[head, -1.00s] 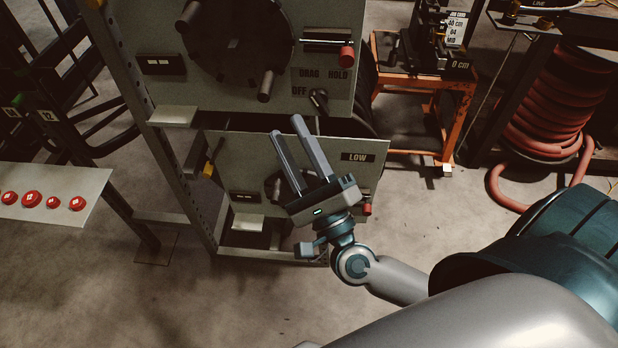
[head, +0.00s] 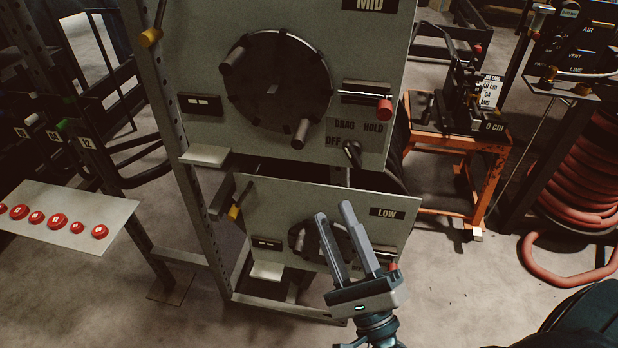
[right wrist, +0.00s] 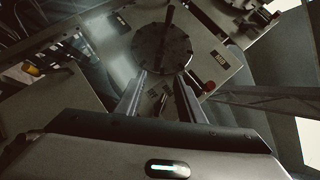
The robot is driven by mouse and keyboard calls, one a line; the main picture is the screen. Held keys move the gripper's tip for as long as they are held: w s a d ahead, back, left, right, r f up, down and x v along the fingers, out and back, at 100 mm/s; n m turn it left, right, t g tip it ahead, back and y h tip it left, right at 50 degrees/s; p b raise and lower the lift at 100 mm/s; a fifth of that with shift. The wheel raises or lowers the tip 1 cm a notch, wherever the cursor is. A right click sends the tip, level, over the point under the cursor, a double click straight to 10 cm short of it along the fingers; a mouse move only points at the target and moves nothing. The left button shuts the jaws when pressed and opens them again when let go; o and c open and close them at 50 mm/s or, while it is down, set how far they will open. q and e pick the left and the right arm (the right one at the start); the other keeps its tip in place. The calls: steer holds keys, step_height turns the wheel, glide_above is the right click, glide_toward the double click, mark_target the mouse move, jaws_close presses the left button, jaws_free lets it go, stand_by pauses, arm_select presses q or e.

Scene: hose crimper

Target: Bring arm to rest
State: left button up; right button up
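My right gripper (head: 347,238) is in front of the grey LOW panel (head: 285,192) in the head view, its two fingers pointing up and apart. Nothing shows between the fingers. In the right wrist view the fingers (right wrist: 161,95) are spread, with the grey panel and its round dark dial (right wrist: 161,48) beyond them. The gripper partly hides the LOW panel's dial and red-tipped lever. Whether it touches the panel cannot be told. My left gripper is not in view.
The MID panel (head: 200,60) has a large dial (head: 262,85) with handles and a DRAG/HOLD/OFF knob (head: 352,153). An orange stand (head: 487,180) and a coiled red hose (head: 580,180) are at right. A pale shelf with red discs (head: 110,210) is at left. Floor is clear in front.

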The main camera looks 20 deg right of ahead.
steer(key=w+a+f+n+g+y, duration=0.25)
steer(key=f+n, duration=0.35)
steer(key=f, duration=0.5)
steer(key=w+a+f+n+g+y, duration=0.1)
steer(key=a+f+n+g, duration=0.15)
steer(key=f+n, duration=0.55)
steer(key=w+a+f+n+g+y, duration=0.1)
steer(key=w+f+n+g, duration=0.3)
steer(key=f, duration=0.9)
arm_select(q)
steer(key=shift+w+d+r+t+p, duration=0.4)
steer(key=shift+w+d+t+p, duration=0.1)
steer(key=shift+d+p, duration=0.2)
arm_select(e)
steer(key=s+d+f+n+g+h, duration=0.1)
steer(key=s+f+n+g, duration=0.2)
steer(key=s+f, duration=0.3)
steer(key=s+d+f+n+g+h, duration=0.1)
steer(key=s+f, duration=0.6)
steer(key=f, duration=0.8)
steer(key=s+d+f+n+g+h, duration=0.2)
steer(key=s+f+n+g, duration=0.3)
steer(key=f, duration=0.6)
steer(key=shift+s+d+f+g, duration=0.15)
steer(key=shift+s+d+g, duration=0.15)
steer(key=shift+s+d, duration=0.55)
